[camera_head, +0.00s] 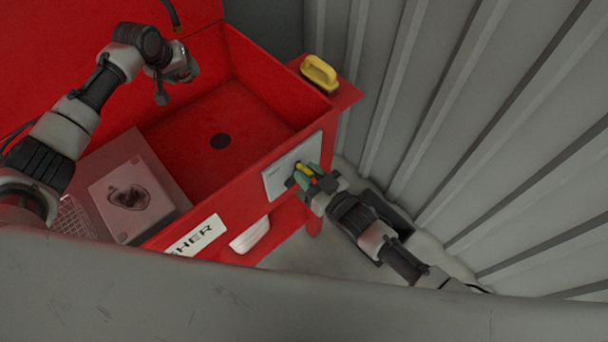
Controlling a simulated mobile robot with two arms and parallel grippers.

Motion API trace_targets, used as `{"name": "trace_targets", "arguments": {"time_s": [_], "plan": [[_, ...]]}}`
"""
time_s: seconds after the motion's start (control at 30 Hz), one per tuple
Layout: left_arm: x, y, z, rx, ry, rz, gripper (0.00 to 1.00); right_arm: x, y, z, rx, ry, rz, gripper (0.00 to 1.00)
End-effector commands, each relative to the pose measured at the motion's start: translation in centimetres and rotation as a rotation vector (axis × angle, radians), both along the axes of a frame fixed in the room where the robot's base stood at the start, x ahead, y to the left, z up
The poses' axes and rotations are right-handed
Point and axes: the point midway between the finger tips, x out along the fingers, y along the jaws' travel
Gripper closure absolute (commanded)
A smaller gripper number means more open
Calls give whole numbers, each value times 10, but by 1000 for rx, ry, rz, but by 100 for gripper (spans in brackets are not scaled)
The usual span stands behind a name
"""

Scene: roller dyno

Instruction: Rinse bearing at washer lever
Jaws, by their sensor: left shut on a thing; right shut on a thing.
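The red washer (250,150) fills the middle of the view, with an open basin and a dark round drain. My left gripper (178,76) is above the basin's back left part, below the hose nozzle (179,48). It is shut on a small grey piece, which looks like the bearing; the wrist and fingers hide most of it. My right gripper (309,178) is at the grey panel (279,180) on the washer's front, shut on the yellow and red lever (304,170). Its green-tipped fingers are around the lever. No water is visible.
A yellow-handled brush (319,73) lies on the red side shelf (345,95). A grey box (132,199) with a dark stain and a wire basket (72,217) sit at the washer's left. A corrugated wall (450,110) stands close on the right.

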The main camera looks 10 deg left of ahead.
Motion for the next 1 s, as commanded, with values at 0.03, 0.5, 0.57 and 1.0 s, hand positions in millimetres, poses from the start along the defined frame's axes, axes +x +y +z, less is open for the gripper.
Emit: {"name": "trace_targets", "arguments": {"time_s": [0.03, 0.5, 0.57, 1.0], "plan": [[0, 0, 1, -1, -1, 0, 72, 0, -1, 0, 1, 2, -1, 100], [0, 0, 1, -1, -1, 0, 72, 0, 0, 0, -1, -1, -1, 47], [0, 0, 1, -1, -1, 0, 72, 0, 0, 0, -1, -1, -1, 47], [0, 0, 1, -1, -1, 0, 72, -31, -37, -2, -4, 2, -1, 47]]}}
